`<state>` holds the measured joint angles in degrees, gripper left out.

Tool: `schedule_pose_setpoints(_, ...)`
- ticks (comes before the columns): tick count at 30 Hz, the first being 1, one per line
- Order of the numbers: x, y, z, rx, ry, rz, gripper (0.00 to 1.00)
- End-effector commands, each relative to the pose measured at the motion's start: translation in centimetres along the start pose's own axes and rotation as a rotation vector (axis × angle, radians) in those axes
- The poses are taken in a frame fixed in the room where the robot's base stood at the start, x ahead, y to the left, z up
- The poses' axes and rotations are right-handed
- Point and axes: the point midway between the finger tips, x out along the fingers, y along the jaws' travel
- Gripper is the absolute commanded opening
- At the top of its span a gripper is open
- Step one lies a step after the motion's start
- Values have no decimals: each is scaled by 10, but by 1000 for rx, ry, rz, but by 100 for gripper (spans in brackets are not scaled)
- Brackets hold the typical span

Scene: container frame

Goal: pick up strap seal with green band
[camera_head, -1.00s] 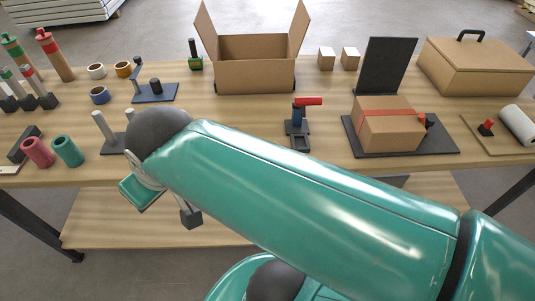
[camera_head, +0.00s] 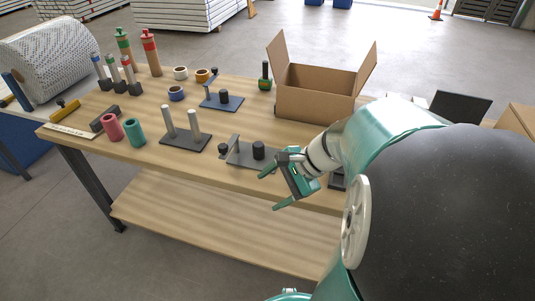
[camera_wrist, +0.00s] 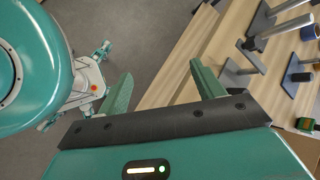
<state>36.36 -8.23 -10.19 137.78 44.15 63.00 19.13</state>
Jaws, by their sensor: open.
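I cannot tell for sure which piece is the strap seal with the green band. A slim upright piece with a green part (camera_head: 113,69) stands in a black base at the back left, between similar blue and red ones. A black-handled piece with a green lower part (camera_head: 265,77) stands left of the open box; it also shows at the right of the wrist view (camera_wrist: 303,122). My gripper (camera_head: 277,188) is open and empty at the table's front edge, well apart from both. Its green fingers show in the wrist view (camera_wrist: 163,86).
An open cardboard box (camera_head: 315,95) stands at the back. A two-post stand (camera_head: 185,141), a grey fixture (camera_head: 250,154), tape rolls (camera_head: 180,73) and pink and green cylinders (camera_head: 124,129) are on the table (camera_head: 150,100). Tall tubes (camera_head: 150,52) stand at the back left.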

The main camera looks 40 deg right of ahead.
Motion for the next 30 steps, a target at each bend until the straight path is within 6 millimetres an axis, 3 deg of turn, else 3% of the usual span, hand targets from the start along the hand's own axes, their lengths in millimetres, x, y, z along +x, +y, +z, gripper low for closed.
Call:
schedule_pose_setpoints(1, -4, 2, -27, 170, -27, -64, 67)
schedule_pose_setpoints(6, -26, 11, -108, 662, -115, -312, 67)
schedule_pose_setpoints(9, -40, 24, -148, 870, -153, -442, 67)
schedule_pose_setpoints(12, -51, 35, -174, 999, -177, -532, 67)
schedule_pose_setpoints(17, -51, 38, -188, 1066, -192, -580, 67)
schedule_pose_setpoints(30, 10, 1, -197, 1060, -191, -577, 67)
